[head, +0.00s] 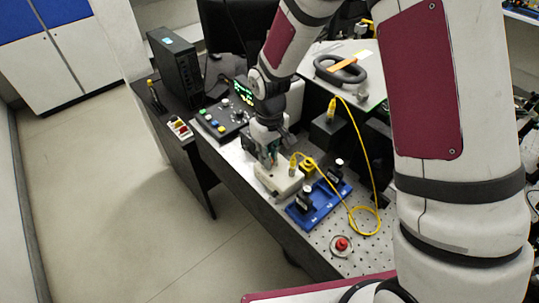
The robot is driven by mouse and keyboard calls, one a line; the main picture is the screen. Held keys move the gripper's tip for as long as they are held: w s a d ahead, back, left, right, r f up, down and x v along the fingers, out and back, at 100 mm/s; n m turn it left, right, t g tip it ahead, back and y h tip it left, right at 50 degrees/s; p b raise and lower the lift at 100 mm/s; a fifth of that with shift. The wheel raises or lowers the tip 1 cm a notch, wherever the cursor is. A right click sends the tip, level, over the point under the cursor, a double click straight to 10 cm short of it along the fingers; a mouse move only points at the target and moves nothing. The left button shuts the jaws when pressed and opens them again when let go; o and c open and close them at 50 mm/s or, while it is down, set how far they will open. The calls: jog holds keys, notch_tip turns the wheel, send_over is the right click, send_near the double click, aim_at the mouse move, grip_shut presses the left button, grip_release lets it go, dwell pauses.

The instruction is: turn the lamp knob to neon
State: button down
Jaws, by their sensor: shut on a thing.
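A cream-coloured box (279,182) sits at the left edge of the perforated bench top, with a yellow cable plugged in at its right end. My gripper (270,160) points down onto the left part of this box. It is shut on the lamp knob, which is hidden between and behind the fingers. The knob's setting and any neon label cannot be read from here.
A blue tray (319,203) with black parts stands right of the box. A yellow cable (364,220) loops beside it. A red button (341,244) is at the front. A control panel (222,119) and a black computer tower (175,66) stand farther back.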

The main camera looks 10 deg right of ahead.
dwell(0.4)
jog(key=c, duration=1.5)
grip_release()
notch_tip(320, 180, up, 12)
